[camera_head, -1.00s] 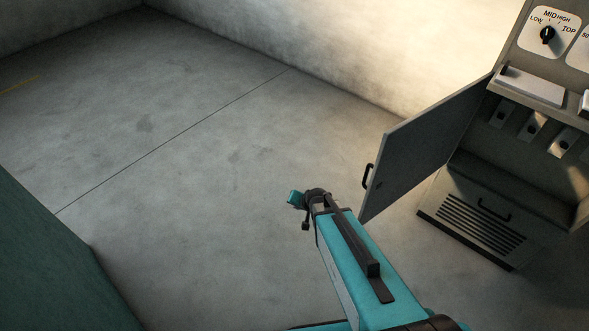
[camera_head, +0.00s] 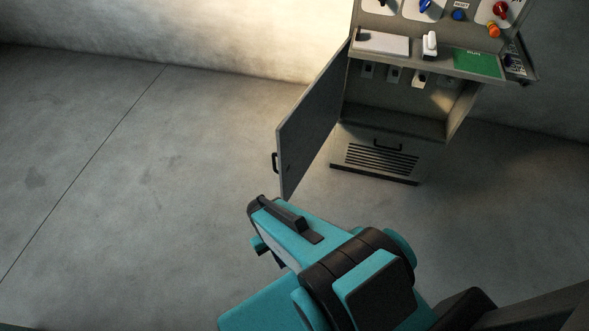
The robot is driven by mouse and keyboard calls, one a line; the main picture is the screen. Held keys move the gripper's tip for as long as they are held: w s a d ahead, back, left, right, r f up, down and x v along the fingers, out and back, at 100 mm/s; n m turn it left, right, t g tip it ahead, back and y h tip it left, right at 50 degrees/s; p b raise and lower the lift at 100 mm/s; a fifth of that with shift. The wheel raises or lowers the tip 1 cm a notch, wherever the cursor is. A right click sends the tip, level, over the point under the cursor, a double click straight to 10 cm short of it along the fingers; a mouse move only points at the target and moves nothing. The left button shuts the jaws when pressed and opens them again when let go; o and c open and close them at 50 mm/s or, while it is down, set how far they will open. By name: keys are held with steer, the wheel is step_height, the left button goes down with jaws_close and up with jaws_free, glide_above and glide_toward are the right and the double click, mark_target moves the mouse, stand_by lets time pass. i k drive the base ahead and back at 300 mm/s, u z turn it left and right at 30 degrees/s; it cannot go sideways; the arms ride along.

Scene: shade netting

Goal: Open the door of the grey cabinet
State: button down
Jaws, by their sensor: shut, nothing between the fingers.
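The grey cabinet (camera_head: 435,135) stands at the upper right against the wall. Its door (camera_head: 312,128) is swung wide open to the left, hinged at the cabinet's left side. The dark door handle (camera_head: 275,163) sits on the door's free edge. The inside of the cabinet shows as an open compartment. My gripper (camera_head: 262,247) is below the door, largely hidden behind my teal arm link; only a small teal part shows. It is shut and empty, apart from the door and handle.
Above the compartment is a sloped panel with knobs, a white box (camera_head: 382,43) and a green card (camera_head: 478,62). A vented lower front (camera_head: 375,160) with a dark handle sits below. Bare concrete floor (camera_head: 130,190) lies free to the left.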

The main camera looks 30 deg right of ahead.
mark_target(300, 136)
steer(key=u, duration=0.45)
steer(key=k, duration=1.35)
steer(key=u, duration=0.45)
steer(key=i, duration=0.65)
